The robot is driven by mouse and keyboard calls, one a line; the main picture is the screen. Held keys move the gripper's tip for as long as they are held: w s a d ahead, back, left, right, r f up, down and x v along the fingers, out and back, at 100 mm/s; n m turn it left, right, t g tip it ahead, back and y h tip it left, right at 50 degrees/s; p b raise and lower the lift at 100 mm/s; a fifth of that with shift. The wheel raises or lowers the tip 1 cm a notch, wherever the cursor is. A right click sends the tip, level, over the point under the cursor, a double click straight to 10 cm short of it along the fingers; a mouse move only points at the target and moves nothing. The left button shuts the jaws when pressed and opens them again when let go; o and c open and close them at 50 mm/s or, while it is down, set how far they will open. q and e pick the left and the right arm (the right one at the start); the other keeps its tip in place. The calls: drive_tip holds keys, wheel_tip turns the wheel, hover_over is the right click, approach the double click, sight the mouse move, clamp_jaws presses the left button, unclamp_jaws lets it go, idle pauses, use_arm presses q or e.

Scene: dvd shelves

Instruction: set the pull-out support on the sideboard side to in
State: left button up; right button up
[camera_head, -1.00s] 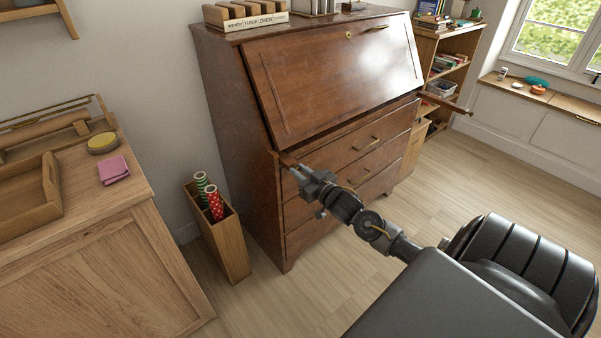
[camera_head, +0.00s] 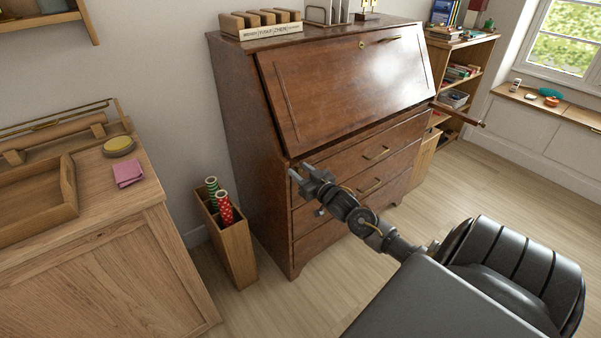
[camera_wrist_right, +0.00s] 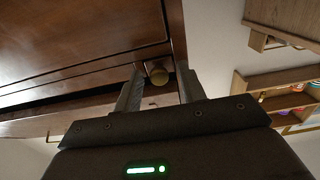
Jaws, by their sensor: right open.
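The dark wooden bureau (camera_head: 240,130) stands ahead, its slanted front closed. At its left front edge, the side toward the oak sideboard (camera_head: 95,265), my right gripper (camera_head: 299,173) is open at the support's place. The other pull-out support (camera_head: 460,115), at the right, sticks out. My left gripper is not in view.
A wooden bin with wrapping rolls (camera_head: 232,255) stands on the floor between sideboard and bureau. A bookshelf (camera_head: 470,85) stands beyond the bureau. Floor before the bureau is clear.

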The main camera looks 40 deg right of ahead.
drive_tip(key=shift+s, duration=0.1)
drive_tip(key=shift+s, duration=0.25)
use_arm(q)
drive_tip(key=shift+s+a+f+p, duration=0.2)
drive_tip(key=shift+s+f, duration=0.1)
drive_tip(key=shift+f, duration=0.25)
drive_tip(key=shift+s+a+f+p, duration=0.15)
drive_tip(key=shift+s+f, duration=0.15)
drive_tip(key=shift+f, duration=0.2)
use_arm(e)
drive_tip(key=s+a, duration=0.1)
drive_tip(key=s, duration=0.9)
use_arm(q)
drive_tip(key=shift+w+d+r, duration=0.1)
